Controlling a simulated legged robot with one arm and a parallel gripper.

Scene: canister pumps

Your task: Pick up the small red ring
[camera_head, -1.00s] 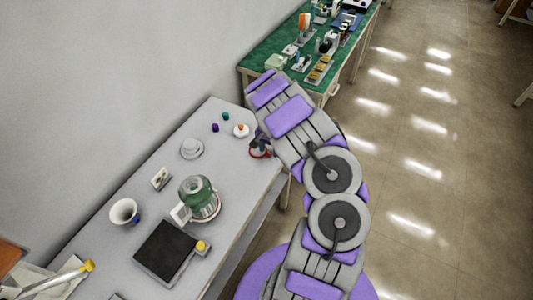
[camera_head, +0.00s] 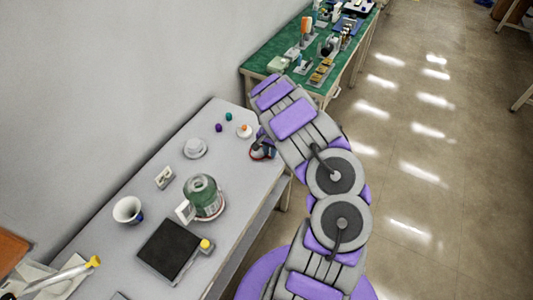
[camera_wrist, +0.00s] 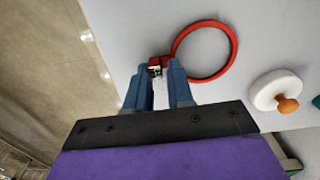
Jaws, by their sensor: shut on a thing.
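The small red ring (camera_wrist: 235,48) lies flat-looking over the grey tabletop in the wrist view, with a red block-like tab on its left side. My gripper (camera_wrist: 159,70) has its two blue fingers at that tab, shut on it with a small gap between the fingertips. The round loop extends to the right of the fingers. In the head view the ring (camera_head: 257,156) shows only partly, below my gripper (camera_head: 263,147) near the table's right edge. I cannot tell whether the ring touches the table.
A white disc with an orange knob (camera_wrist: 264,92) sits right of the ring. The grey table (camera_head: 240,185) also holds a green glass vessel (camera_head: 203,199), a white cup (camera_head: 128,210) and a black-topped device (camera_head: 168,248). A cluttered green table (camera_head: 262,60) stands beyond.

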